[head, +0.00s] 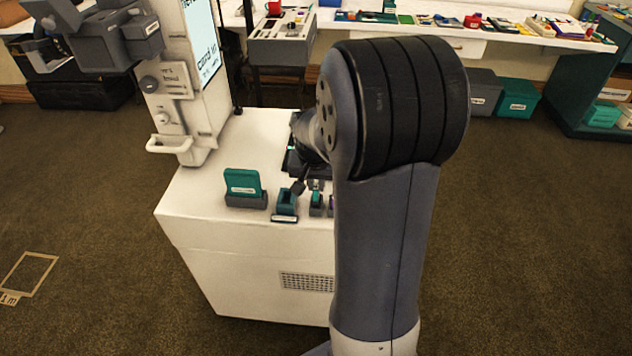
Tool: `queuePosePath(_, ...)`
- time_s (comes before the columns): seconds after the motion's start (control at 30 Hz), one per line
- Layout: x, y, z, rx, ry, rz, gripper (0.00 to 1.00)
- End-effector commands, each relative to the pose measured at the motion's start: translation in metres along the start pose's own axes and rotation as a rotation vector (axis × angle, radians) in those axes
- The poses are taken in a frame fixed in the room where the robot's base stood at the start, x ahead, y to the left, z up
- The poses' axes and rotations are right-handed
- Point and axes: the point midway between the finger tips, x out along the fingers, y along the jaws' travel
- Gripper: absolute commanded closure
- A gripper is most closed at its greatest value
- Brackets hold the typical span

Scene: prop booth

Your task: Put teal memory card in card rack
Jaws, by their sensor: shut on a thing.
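My gripper (298,186) shows only in small part, as dark pieces beyond my arm, low over the white cabinet top. It is shut, but the thing between its jaws is mostly hidden by the arm, and I cannot make out its shape. Just below and touching or nearly touching it in the picture is a small teal block (287,203) with a white label at its front. A larger teal card-like panel (243,181) with a pale label stands upright in a dark grey base (246,200) to the left. I cannot tell for sure which piece is the card rack.
More small teal and dark pieces (316,204) stand just right of the teal block, partly behind my arm. A tall white machine (185,90) with a screen rises at the cabinet's back left. The cabinet top (195,190) is bare at its left. A cluttered bench (420,28) runs behind.

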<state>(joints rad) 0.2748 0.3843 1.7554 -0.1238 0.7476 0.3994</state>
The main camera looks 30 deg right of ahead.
Motion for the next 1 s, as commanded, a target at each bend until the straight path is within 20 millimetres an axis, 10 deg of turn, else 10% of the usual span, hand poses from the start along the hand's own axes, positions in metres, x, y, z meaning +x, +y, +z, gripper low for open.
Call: queuePosePath(1.0,0.014,0.0,0.004,0.0,0.0,0.0,1.0)
